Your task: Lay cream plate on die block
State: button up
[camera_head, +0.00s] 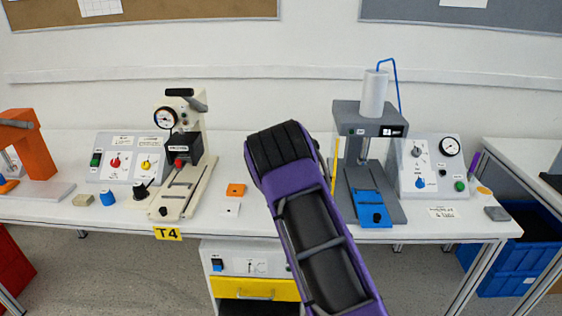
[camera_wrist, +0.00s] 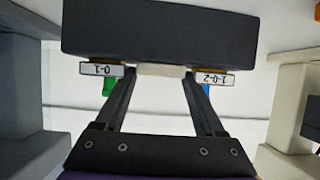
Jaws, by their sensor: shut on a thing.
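In the wrist view, my gripper (camera_wrist: 160,76) is shut on the cream plate (camera_wrist: 160,70), which shows as a narrow pale strip between the fingertips. A large dark block (camera_wrist: 160,35) lies just beyond the fingertips and hides part of the view; I cannot tell for sure whether it is the die block, nor whether the plate touches it. In the head view, my purple and black arm covers the gripper and the plate.
A grey press (camera_head: 347,165) with a blue fixture (camera_head: 370,205) stands right of my arm. A cream toggle press (camera_head: 188,180) stands left. Labelled switches (camera_wrist: 214,79) flank my fingertips. Small orange (camera_head: 236,190) and white (camera_head: 232,209) pieces lie on the bench.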

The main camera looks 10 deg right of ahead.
jog(key=shift+f, duration=0.15)
jog(key=o, duration=1.1)
jog(key=shift+c, duration=0.2)
jog(key=shift+r, duration=0.3)
jog(key=v, duration=1.2)
jog(key=shift+p, duration=0.3)
jog(key=shift+f, duration=0.1)
